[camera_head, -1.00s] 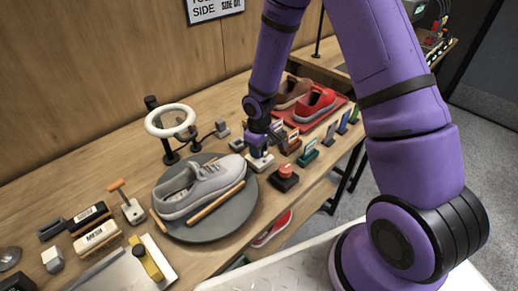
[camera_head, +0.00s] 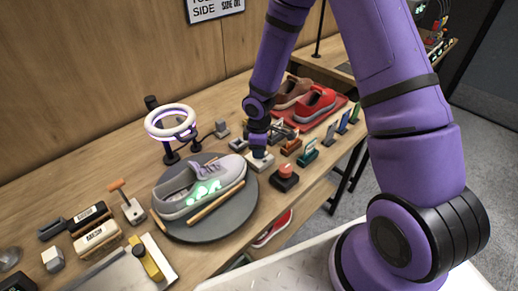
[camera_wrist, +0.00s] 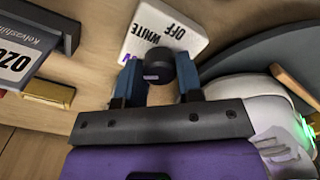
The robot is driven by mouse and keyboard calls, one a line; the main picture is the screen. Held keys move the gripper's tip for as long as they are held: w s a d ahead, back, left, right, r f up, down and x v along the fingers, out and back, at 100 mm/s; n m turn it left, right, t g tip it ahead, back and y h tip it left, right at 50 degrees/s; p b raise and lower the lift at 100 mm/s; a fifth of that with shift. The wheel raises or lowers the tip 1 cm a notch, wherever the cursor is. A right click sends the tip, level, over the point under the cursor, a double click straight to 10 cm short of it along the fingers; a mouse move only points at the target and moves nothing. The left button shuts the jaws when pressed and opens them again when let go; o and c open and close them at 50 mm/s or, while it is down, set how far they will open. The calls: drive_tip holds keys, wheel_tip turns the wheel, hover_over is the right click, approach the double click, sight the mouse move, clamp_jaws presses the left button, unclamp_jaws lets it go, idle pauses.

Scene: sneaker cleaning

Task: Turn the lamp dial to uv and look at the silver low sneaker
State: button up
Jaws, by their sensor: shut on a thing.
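The silver-grey low sneaker (camera_head: 175,209) sits on the round dark turntable (camera_head: 240,210), with glowing green patches on its near side. Part of it also shows in the wrist view (camera_wrist: 275,120) at the right. The ring lamp (camera_head: 152,122) stands behind the turntable and glows violet. The lamp dial is a white box (camera_wrist: 150,28) with a dark knob (camera_wrist: 160,62); the words OFF and WHITE are readable, and another label is mostly hidden. In the head view the box (camera_head: 263,165) is partly under my gripper (camera_head: 259,152). My gripper (camera_wrist: 160,76) is shut on the knob.
A red-topped button (camera_head: 286,172) stands close right of the dial. Brushes (camera_head: 97,238) and tools lie at the left.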

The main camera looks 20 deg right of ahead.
drive_tip(key=o, duration=0.9)
drive_tip(key=shift+r, duration=0.1)
wheel_tip(320, 180, up, 11)
drive_tip(key=shift+f, duration=0.2)
idle(0.4)
